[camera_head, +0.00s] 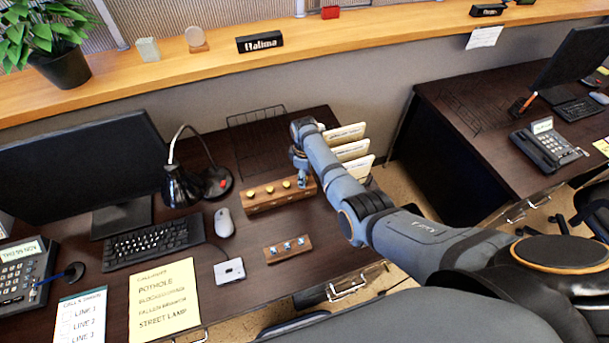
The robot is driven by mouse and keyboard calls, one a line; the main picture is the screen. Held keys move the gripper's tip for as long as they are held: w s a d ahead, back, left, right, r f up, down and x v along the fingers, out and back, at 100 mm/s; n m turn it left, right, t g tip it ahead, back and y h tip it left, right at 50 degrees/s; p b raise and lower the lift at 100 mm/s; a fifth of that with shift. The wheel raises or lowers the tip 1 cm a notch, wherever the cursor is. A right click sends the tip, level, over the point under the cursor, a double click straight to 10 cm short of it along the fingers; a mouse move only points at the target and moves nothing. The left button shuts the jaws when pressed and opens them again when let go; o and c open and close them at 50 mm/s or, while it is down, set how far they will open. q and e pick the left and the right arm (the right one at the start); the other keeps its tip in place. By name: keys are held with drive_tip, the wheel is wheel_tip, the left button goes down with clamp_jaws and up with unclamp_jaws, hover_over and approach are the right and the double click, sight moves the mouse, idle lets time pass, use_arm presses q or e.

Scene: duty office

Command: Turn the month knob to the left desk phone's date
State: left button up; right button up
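The left desk phone (22,278) stands at the far left of the near desk; its lit display (22,251) seems to read "THU 09 NOV", in small print. A long wooden block (282,199) with a row of yellow-topped knobs (269,188) lies right of the middle of this desk. My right gripper (302,183) points down at the block's right end, at or just over the last knob there. It hides that knob, and I cannot tell whether its fingers touch it or are closed. Which knob is the month knob is not legible. My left gripper is not in view.
A smaller wooden block (287,249) with silver pieces lies in front. A mouse (224,222), lamp (184,184), keyboard (153,242) and yellow note (163,298) are to the left. Upright cards (352,150) stand close behind my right arm. Another phone (547,147) is on the right desk.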

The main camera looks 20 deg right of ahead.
drive_tip(key=shift+r, duration=0.25)
wheel_tip(320, 180, up, 12)
drive_tip(key=shift+f, duration=0.2)
drive_tip(key=shift+f, duration=0.1)
idle(0.4)
